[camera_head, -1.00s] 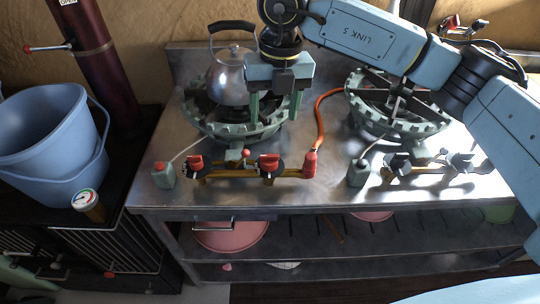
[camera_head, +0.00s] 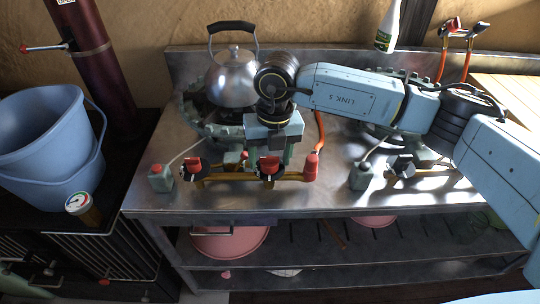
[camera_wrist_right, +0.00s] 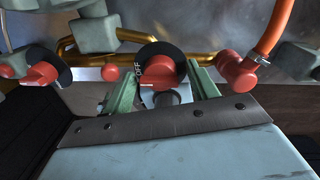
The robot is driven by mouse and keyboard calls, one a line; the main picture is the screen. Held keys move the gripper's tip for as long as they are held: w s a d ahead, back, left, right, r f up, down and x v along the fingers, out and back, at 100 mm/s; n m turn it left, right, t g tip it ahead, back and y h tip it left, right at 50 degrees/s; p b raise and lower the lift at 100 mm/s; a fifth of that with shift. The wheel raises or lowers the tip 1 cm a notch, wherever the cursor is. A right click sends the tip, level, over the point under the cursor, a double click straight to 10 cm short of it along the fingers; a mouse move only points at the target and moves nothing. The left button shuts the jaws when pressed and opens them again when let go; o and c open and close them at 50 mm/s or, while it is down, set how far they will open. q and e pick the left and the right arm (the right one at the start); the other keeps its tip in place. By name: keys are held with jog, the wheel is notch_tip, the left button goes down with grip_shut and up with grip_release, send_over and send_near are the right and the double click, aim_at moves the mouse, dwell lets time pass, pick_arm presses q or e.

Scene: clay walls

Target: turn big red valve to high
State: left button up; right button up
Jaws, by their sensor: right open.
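A red valve knob (camera_head: 269,166) on a black dial sits at the right part of the brass pipe on the counter's front. In the right wrist view this red knob (camera_wrist_right: 160,72) looks the larger of two, and "OFF" shows at its dial's left. A second red knob (camera_head: 194,166) sits further left on the same pipe; it also shows in the right wrist view (camera_wrist_right: 40,73). My right gripper (camera_head: 270,157) is open, with its green fingers on either side of the larger knob; I cannot tell whether they touch it. My left gripper is not in view.
A steel kettle (camera_head: 232,78) stands on the left burner (camera_head: 205,128) behind my gripper. An orange hose (camera_head: 319,130) rises right of the valve. A green igniter box (camera_head: 160,178) stands at left. A blue bucket (camera_head: 45,140) and a gauge (camera_head: 78,203) are further left.

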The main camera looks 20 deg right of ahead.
jog(key=shift+c, duration=0.2)
jog(key=c, duration=0.8)
jog(key=shift+c, duration=0.2)
